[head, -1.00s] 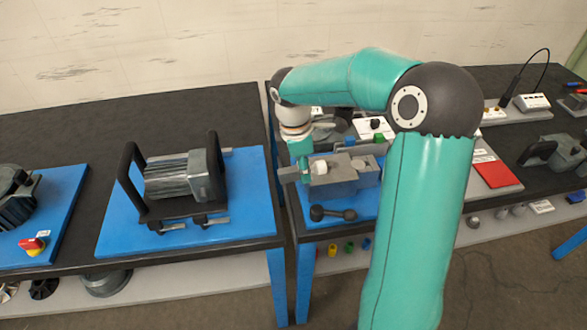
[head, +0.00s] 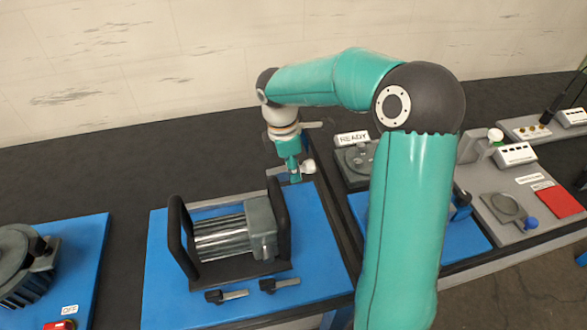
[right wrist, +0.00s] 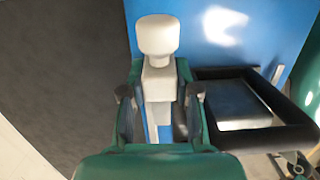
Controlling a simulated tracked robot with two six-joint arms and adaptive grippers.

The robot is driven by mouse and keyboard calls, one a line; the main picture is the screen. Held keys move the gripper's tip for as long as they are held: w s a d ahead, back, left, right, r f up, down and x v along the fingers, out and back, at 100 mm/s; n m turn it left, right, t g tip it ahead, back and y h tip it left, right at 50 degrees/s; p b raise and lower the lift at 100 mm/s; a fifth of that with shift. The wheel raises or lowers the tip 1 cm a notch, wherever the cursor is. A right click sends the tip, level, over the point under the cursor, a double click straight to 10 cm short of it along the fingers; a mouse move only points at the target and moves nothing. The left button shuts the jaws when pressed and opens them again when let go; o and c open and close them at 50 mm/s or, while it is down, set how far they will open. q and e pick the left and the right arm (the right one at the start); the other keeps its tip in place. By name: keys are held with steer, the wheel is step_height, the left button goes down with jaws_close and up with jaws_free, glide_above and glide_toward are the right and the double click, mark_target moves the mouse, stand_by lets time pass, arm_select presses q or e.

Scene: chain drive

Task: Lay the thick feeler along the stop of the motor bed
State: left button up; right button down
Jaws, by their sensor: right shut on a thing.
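The thick feeler (right wrist: 157,38), with a pale knob and block, is between my right gripper's fingers in the right wrist view. Its pale knob (head: 308,167) also shows in the head view. My right gripper (head: 293,172) is shut on it, over the back right corner of the motor's blue board. The ribbed grey motor (head: 225,237) sits between two black handles on that board. A thin grey bar (head: 212,201) lies behind the motor, perhaps the stop of the motor bed. Whether the feeler touches anything is unclear. My left gripper is out of view.
Two clamp levers (head: 281,284) lie in front of the motor. The right black handle (head: 279,217) stands close to my right gripper. Farther right are a READY sign (head: 352,138) and a red pad (head: 558,202). The dark table behind the motor is clear.

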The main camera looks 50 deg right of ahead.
steer(key=shift+w+a, duration=0.15)
steer(key=shift+w, duration=0.55)
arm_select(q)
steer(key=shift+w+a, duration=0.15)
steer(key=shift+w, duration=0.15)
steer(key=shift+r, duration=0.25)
arm_select(e)
steer(key=shift+s+r, duration=0.1)
steer(key=shift+s, duration=0.15)
arm_select(q)
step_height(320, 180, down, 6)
steer(key=b, duration=0.6)
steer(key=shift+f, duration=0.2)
arm_select(e)
steer(key=shift+f, duration=4.35)
steer(key=c, duration=0.8)
jaws_free()
steer(key=shift+o, duration=0.2)
